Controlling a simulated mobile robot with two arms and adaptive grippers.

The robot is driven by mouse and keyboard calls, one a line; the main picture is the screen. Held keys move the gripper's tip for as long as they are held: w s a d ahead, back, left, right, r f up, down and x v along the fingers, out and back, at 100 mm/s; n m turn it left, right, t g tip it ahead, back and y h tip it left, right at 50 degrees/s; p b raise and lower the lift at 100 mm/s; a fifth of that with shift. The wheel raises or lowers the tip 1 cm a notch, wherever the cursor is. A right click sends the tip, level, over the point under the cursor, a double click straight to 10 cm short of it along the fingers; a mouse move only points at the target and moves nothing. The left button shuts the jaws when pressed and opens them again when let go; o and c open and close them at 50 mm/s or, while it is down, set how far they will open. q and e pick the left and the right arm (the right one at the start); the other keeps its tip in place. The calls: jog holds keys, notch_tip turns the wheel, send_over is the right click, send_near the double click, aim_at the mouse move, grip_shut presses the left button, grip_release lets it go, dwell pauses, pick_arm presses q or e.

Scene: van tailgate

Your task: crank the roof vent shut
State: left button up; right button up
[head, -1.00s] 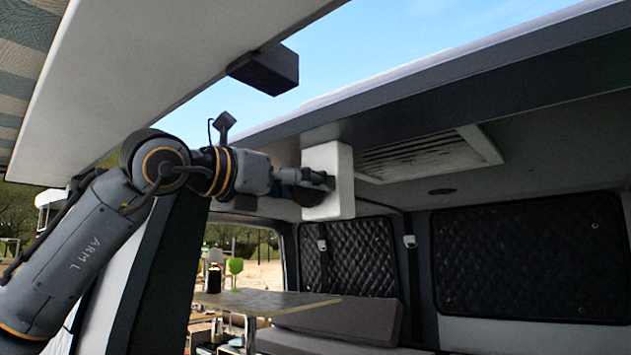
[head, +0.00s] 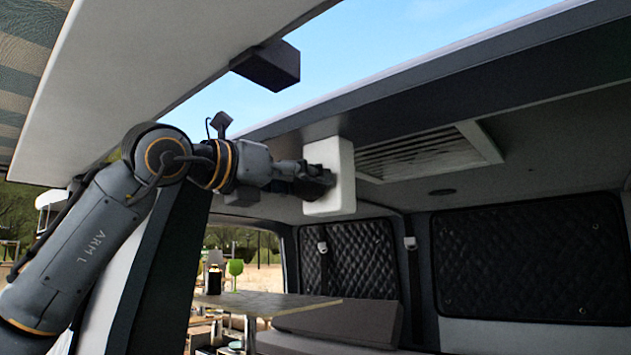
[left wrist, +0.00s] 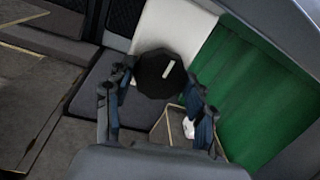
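The roof vent (head: 428,153) is a slatted panel in a pale frame in the van's ceiling. A white box (head: 343,178) hangs from the ceiling edge just left of it; its pale face also shows in the left wrist view (left wrist: 178,28). A black knob (left wrist: 160,73) with a white mark stands on that face. My left gripper (head: 318,180) is at the box's left side and hides the knob in the head view. In the left wrist view its fingers (left wrist: 160,82) stand apart on either side of the knob; firm contact is not visible. My right gripper is not in view.
The raised tailgate (head: 150,60) and a dark block (head: 266,66) are above my left arm. A table (head: 265,304) stands inside the van by a bench seat (head: 340,322). Quilted window covers (head: 535,260) line the far wall. A green surface (left wrist: 262,95) fills the wrist view's right.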

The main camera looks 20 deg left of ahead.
pick_arm(q)
jog(key=o, duration=0.3)
jog(key=shift+d, duration=0.2)
jog(key=shift+s+a, duration=0.25)
jog(key=shift+s, duration=0.05)
jog(key=v, duration=1.1)
jog(key=shift+s, duration=0.2)
jog(key=shift+d+r, duration=0.1)
jog(key=shift+r, duration=0.1)
